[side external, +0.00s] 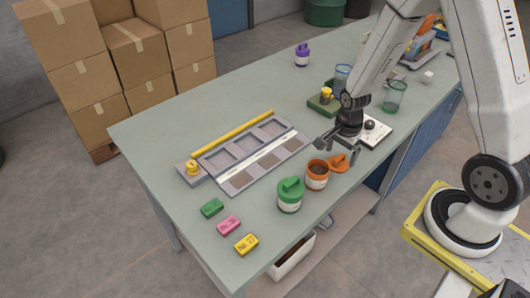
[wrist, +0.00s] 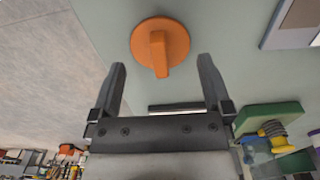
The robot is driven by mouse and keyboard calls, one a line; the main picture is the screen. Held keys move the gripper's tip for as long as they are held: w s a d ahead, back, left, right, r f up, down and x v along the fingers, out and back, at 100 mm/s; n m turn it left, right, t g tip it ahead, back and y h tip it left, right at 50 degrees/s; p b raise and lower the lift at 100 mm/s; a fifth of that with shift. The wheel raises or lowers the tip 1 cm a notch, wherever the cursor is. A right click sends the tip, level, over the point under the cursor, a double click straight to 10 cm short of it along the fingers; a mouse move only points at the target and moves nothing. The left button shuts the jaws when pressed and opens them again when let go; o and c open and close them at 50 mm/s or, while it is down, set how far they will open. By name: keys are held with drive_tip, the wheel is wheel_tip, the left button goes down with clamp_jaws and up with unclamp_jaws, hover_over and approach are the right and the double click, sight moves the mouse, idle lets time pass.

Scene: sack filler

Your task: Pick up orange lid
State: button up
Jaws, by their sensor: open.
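The orange lid (side external: 338,163) is round with a raised bar grip and sits to the right of an orange-and-white jar (side external: 317,176) with dark contents showing in its open top. In the wrist view the lid (wrist: 180,42) lies just beyond the fingertips, its bar lined up roughly between them. My gripper (side external: 338,149) is open and empty, close to the lid. In the wrist view the fingers of my gripper (wrist: 162,66) are spread apart. I cannot tell from the side view whether a finger touches the lid.
A green-lidded jar (side external: 290,195) stands front left of the orange jar. A grey compartment tray (side external: 240,180) lies left. A white board with a dark knob (side external: 377,128) and a green block (side external: 318,106) are behind my gripper. The table's front edge is near.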

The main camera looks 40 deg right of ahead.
sight(338, 164)
drive_tip(key=shift+f, duration=1.2)
drive_tip(key=c, duration=0.9)
